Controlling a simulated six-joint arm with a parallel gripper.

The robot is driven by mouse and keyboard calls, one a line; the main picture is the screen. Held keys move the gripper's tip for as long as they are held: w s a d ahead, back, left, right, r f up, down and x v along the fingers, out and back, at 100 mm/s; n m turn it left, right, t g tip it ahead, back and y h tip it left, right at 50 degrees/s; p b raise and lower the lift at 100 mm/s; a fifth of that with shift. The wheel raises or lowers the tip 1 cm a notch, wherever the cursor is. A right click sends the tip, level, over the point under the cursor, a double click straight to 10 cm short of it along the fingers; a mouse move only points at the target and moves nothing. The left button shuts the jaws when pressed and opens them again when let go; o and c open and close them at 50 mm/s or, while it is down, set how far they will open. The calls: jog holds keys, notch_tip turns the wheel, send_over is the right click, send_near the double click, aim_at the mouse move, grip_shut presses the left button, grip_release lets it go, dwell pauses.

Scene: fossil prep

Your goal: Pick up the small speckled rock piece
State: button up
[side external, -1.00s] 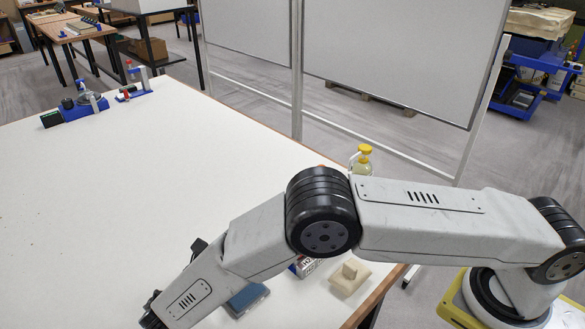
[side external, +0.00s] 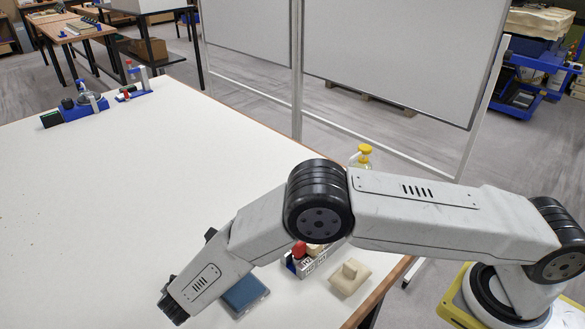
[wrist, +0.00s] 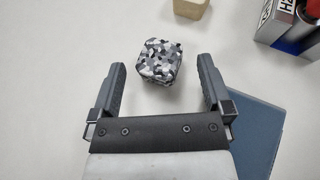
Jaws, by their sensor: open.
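The small speckled rock piece (wrist: 160,62), a grey, black and white rounded cube, lies on the white table in the wrist view. My gripper (wrist: 160,75) is open, with one finger on each side of the near part of the rock piece. The rock piece sits between and slightly beyond the fingertips, with gaps on both sides. I see no contact. In the side external view my wrist is low over the table at the lower left, and the fingers and the rock piece are hidden there.
A blue flat block (side external: 245,295) lies beside my gripper, also in the wrist view (wrist: 258,135) near the right finger. A box with a red-topped item (side external: 306,262), a beige block with a knob (side external: 350,277) and a yellow-capped bottle (side external: 364,152) stand near the table edge.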

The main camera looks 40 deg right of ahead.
jog(key=shift+x, duration=1.55)
jog(key=shift+c, duration=0.2)
jog(key=c, duration=1.2)
jog(key=shift+r, duration=0.2)
jog(key=shift+r, duration=0.8)
jog(key=s+d+r, duration=0.1)
jog(key=s+r, duration=0.4)
jog(key=r, duration=0.2)
jog(key=shift+d+r, duration=0.2)
jog(key=shift+d, duration=0.05)
jog(key=s+d+r, duration=0.1)
jog(key=s, duration=0.1)
jog(key=s+r, duration=0.1)
jog(key=s, duration=0.2)
jog(key=s+d+r, duration=0.1)
jog(key=s, duration=0.2)
jog(key=shift+s+d+r, duration=0.15)
jog(key=shift+d+r, duration=0.15)
jog(key=shift+d, duration=0.05)
